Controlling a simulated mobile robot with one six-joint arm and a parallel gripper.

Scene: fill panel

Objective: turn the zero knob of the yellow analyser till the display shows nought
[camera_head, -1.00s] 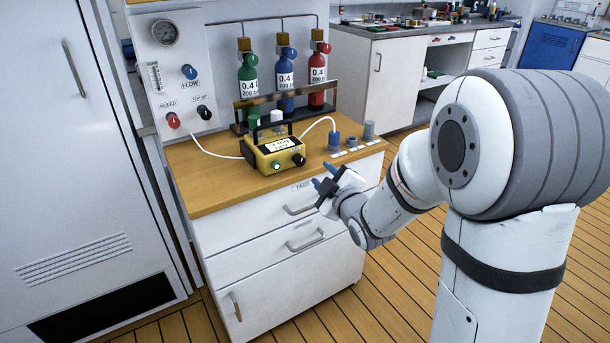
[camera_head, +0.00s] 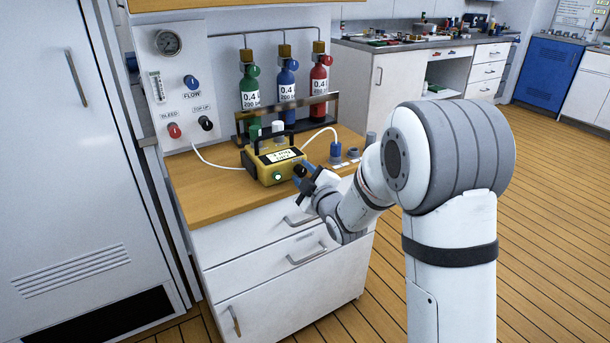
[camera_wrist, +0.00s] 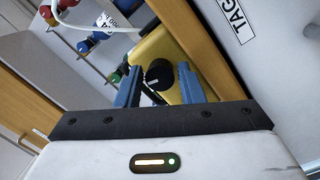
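The yellow analyser (camera_head: 264,170) stands on the wooden worktop with a black handle and a lit display (camera_head: 282,156), whose reading is too small to make out. A black knob (camera_wrist: 158,73) with a white mark is on the analyser's face. In the wrist view it appears between the blue fingertips of my gripper (camera_wrist: 159,80), with a gap on each side. My gripper (camera_head: 304,178) is open at the analyser's right front, close to the knob. I cannot tell how far the fingertips reach around it.
Green, blue and red cylinders (camera_head: 287,83) stand in a rack behind the analyser. A white hose (camera_head: 215,163) runs left, and another runs to a blue fitting (camera_head: 335,151) on the right. A panel (camera_head: 180,60) with a gauge and knobs stands at the left. White drawers (camera_head: 280,260) are below.

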